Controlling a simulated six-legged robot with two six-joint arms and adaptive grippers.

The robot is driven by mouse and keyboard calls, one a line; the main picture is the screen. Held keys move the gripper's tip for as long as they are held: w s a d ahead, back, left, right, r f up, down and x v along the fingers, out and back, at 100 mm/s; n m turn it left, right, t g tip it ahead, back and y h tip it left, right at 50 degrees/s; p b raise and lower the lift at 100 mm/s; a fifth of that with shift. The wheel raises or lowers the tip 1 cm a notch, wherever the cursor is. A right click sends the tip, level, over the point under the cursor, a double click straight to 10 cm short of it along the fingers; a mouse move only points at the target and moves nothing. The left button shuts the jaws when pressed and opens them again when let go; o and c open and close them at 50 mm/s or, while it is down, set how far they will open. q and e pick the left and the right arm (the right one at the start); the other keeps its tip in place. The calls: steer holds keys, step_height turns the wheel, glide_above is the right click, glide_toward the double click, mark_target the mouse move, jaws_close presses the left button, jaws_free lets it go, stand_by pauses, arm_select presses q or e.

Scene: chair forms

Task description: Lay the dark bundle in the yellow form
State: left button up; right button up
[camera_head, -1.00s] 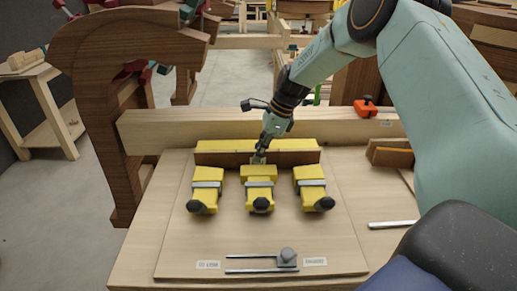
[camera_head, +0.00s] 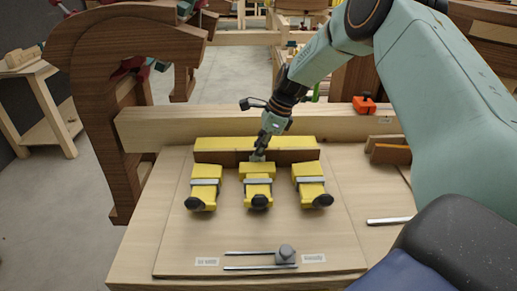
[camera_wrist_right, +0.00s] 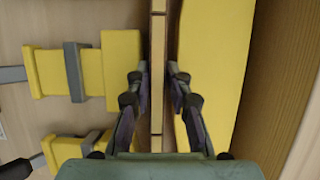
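The dark bundle (camera_head: 225,158) is a dark brown strip lying along the yellow form (camera_head: 222,143), between its long back block and the front yellow clamp blocks. The middle block (camera_head: 258,175) is in front of it. My right gripper (camera_head: 257,155) reaches down at the bundle's middle. In the right wrist view the bundle (camera_wrist_right: 158,45) runs between the two fingertips of my right gripper (camera_wrist_right: 159,72). One finger is close on each side of it; whether they press on it is unclear. The long yellow block (camera_wrist_right: 208,60) is right of the fingers. My left gripper is not in view.
The board (camera_head: 215,232) holds a metal slide with a knob (camera_head: 284,254) at its front. A thick wooden beam (camera_head: 170,128) stands behind the form. An orange clamp (camera_head: 364,105) and wood pieces (camera_head: 388,154) are at right. A large curved wooden piece (camera_head: 90,105) is at left.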

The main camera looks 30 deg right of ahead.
steer(key=shift+o, duration=1.4)
steer(key=shift+s+r, duration=0.1)
steer(key=v, duration=1.2)
steer(key=shift+s, duration=0.1)
